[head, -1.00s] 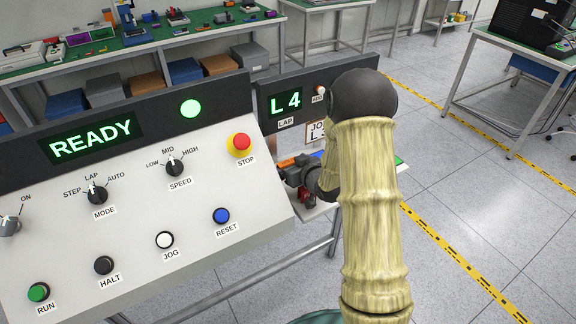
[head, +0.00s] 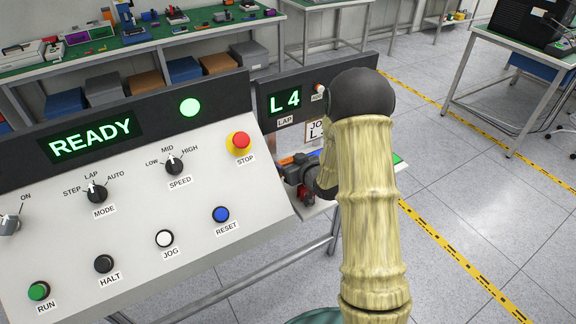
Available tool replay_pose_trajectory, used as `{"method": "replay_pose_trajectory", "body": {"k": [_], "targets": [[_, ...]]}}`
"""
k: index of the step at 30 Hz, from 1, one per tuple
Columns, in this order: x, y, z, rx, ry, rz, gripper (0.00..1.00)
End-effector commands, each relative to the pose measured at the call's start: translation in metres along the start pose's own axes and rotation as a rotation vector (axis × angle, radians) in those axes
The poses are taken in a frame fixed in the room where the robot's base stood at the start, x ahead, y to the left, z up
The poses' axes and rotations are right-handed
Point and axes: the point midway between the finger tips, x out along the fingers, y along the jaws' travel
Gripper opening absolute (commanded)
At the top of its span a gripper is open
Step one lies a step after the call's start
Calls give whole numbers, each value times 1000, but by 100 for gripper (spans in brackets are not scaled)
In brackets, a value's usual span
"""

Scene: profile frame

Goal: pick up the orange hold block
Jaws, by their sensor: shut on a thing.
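The orange hold block (head: 295,160) shows as a small orange strip just behind the right edge of the control panel. My gripper (head: 287,170) is dark grey and sits right at the block, to the right of the panel edge. It is shut on the block. The fingertips are small and partly hidden, so the exact grip cannot be made out. My arm covers much of the area to the right of the gripper.
The sloped control panel (head: 130,235) with knobs and buttons stands close on the left. A dark L4 display panel (head: 345,84) stands behind the gripper. A small blue patch (head: 316,153) lies beside the orange block. Open tiled floor (head: 470,215) lies to the right.

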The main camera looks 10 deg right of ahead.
Motion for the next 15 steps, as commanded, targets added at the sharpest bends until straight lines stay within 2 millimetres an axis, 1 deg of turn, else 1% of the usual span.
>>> {"method": "replay_pose_trajectory", "body": {"k": [5, 8, 11, 15], "targets": [[-1, 0, -3, 0, 1, 0, 42], [-4, 0, -10, -1, 4, 0, 42], [-9, 0, -22, -2, 5, 1, 42], [-18, 1, -45, -3, 5, 1, 42]]}}
